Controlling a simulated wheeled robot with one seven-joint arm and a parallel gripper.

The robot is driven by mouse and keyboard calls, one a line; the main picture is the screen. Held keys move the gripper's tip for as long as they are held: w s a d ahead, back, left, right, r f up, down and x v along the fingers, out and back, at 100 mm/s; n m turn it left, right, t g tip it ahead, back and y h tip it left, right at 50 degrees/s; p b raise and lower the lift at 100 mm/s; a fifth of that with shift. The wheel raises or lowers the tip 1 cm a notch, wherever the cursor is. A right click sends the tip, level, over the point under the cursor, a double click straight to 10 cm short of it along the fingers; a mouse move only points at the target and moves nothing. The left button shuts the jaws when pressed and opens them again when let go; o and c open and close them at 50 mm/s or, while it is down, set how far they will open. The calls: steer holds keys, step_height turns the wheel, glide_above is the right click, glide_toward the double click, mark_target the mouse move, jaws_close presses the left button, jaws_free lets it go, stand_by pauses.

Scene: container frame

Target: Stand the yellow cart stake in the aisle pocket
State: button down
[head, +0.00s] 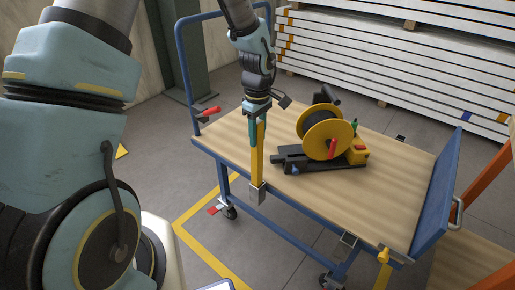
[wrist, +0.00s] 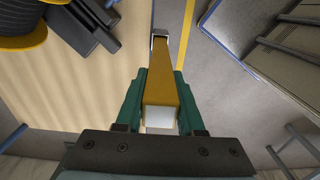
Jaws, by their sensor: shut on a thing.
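My gripper (head: 258,132) is shut on the yellow stake (head: 257,165), which hangs about upright at the near long edge of the cart. In the wrist view the stake (wrist: 161,80) runs away between the green fingers (wrist: 162,112), its pale end facing the camera. Its far end meets a grey metal piece (head: 257,193) at the deck edge, which looks like a pocket. I cannot tell whether the stake is inside it or just above it. A second grey pocket (head: 347,240) on the same edge looks empty.
The blue-framed cart has a wooden deck (head: 375,195). A yellow cable reel (head: 327,135) on a dark base stands close right of the stake. A blue end panel (head: 437,200) and push handle (head: 181,75) rise at its ends. White stacked panels (head: 385,55) stand behind.

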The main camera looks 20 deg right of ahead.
mark_target(257, 148)
steer(key=shift+f, duration=2.6)
steer(key=c, duration=0.5)
jaws_free()
steer(key=shift+r, duration=0.1)
step_height(257, 148, up, 12)
steer(key=shift+f+b, duration=0.1)
steer(key=shift+b, duration=0.35)
steer(key=s+a+r+m, duration=0.1)
steer(key=a+m, duration=0.1)
steer(key=a, duration=0.8)
steer(key=s+a+r+m+t, duration=0.1)
steer(key=a+r+m, duration=0.1)
steer(key=a, duration=0.8)
steer(key=s+a+r+m, duration=0.2)
steer(key=a+m, duration=0.1)
steer(key=a, duration=0.7)
steer(key=shift+a+t, duration=0.1)
steer(key=shift+t, duration=0.2)
